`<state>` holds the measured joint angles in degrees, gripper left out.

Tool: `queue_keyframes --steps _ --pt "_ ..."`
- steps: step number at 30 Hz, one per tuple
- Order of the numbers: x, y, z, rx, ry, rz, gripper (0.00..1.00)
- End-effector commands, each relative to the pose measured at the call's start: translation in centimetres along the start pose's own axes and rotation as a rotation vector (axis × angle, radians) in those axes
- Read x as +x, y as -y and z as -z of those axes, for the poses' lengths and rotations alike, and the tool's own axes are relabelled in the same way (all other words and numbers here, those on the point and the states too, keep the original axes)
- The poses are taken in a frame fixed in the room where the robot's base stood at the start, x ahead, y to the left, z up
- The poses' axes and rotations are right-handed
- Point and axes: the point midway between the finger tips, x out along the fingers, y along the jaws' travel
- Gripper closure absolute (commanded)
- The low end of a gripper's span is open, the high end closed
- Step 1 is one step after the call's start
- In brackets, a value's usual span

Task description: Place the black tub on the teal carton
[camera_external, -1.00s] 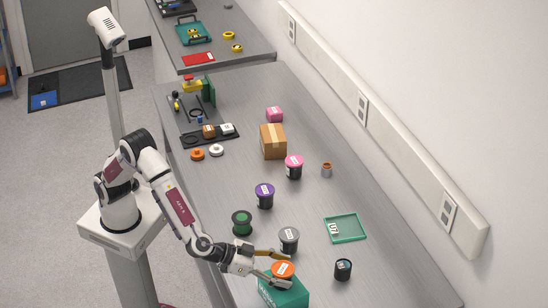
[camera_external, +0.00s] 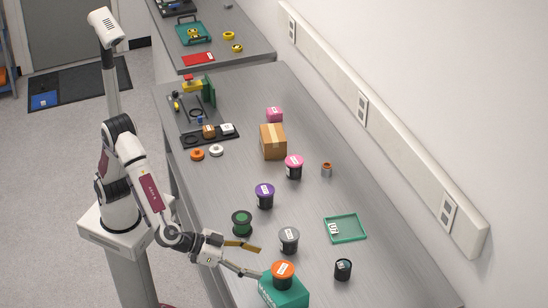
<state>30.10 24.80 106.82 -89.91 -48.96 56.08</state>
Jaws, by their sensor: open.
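A black tub with an orange lid (camera_external: 283,270) stands upright on top of the teal carton (camera_external: 287,291), near the front of the table. The carton is cut off slightly by the bottom edge of the picture. My gripper (camera_external: 261,262) is open and empty, to the left of the tub and apart from it. Its lower finger ends close to the carton's upper left edge; I cannot tell whether they touch. A small black tub with a dark lid (camera_external: 343,269) stands on the table to the right of the carton.
Purple-lidded (camera_external: 265,196) and pink-lidded (camera_external: 294,167) tubs stand farther back. A green tray (camera_external: 345,228) lies at right. A cardboard box (camera_external: 273,142) stands farther back.

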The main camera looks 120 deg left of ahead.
Motion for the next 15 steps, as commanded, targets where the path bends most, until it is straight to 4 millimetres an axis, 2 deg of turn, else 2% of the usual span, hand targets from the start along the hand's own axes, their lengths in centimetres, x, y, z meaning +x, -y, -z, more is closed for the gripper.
queue_keyframes --steps 6,15 --pt "-1.9 0.0 0.0 0.0 0.0 -0.001 0.34" --pt "-2.4 0.0 0.0 0.0 0.0 0.0 0.34"
